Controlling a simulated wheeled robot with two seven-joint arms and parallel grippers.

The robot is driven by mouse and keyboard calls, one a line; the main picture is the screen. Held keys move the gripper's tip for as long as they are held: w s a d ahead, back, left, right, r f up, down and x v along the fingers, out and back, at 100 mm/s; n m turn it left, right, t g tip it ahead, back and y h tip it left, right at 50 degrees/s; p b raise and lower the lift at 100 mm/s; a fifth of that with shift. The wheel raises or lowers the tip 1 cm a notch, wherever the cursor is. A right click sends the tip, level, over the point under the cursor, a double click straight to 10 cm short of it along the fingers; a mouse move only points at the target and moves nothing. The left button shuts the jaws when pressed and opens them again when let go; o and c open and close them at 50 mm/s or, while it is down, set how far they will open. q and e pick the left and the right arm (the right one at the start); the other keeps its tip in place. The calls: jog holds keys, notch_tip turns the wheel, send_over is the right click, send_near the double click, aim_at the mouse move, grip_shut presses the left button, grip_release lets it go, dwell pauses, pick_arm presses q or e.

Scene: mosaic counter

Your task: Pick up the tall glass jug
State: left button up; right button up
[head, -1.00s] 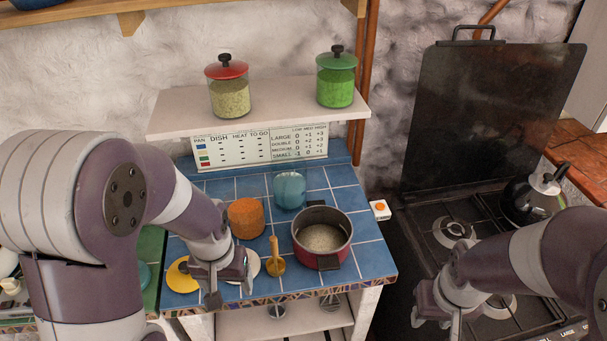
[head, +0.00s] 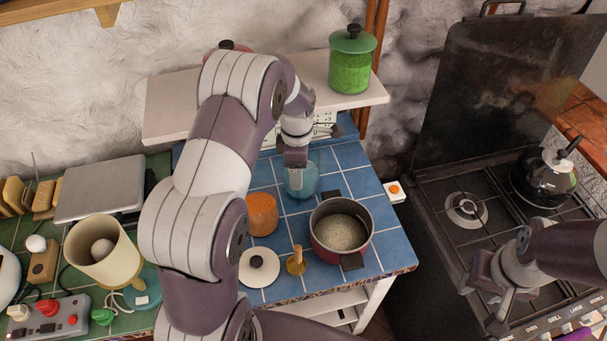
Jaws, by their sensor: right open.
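The tall glass jug appears to be the blue translucent glass vessel (head: 303,189) standing on the blue-tiled counter, behind the red pot. My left gripper (head: 296,172) is at the jug, overlapping it from above in the picture. Its fingers cover the jug's upper part, so I cannot tell whether they touch or grip it. My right gripper (head: 487,305) is open and empty, over the front of the stove at the right.
A red pot (head: 327,249) of grain, an orange canister (head: 262,222), a white lid (head: 258,273) and a wooden-handled tool (head: 296,262) stand close in front. The shelf (head: 168,110) with a green jar (head: 351,75) overhangs behind. A kettle (head: 540,182) sits on the stove (head: 440,180).

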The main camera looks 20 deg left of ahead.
pick_arm(q)
jog(key=f, duration=0.1)
jog(key=f+p, duration=0.1)
jog(key=f, duration=0.1)
jog(key=w+f, duration=0.1)
jog(key=shift+a+f, duration=0.15)
jog(key=shift+a, duration=0.25)
jog(key=f+p, duration=0.1)
jog(key=f, duration=0.1)
jog(key=f+p, duration=0.1)
jog(key=f, duration=0.1)
jog(key=shift+s+d+p, duration=0.15)
jog(key=shift+d+p, duration=0.15)
jog(key=shift+f, duration=0.3)
jog(key=shift+a+f, duration=0.15)
grip_shut()
jog(key=shift+w+r, duration=0.2)
jog(key=shift+w, duration=0.1)
pick_arm(e)
jog(key=r, duration=0.4)
jog(key=shift+w+a, duration=0.35)
jog(key=shift+w, duration=0.05)
